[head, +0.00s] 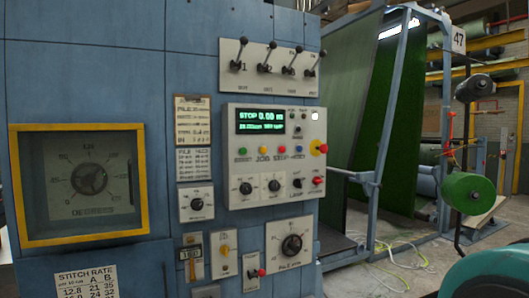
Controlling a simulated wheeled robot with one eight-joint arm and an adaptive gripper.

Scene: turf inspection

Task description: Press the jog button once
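The control panel (232,185) is a light grey box on the blue machine cabinet, near the middle of the head view. Below its display (260,121) runs a row of small round buttons. The yellow jog button (263,151) is second from the left, with a label below it that appears to read JOG. A green button (242,152) is to its left; a red button (281,150) and a blue button (298,149) are to its right. My gripper is not in view, and nothing covers the buttons.
A red knob on a yellow disc (320,148) projects at the panel's right edge. Several levers (277,67) stand out above the panel; rotary switches sit below. A yellow-framed dial window (80,236) is at left. Green turf (395,125) hangs in a blue frame at right.

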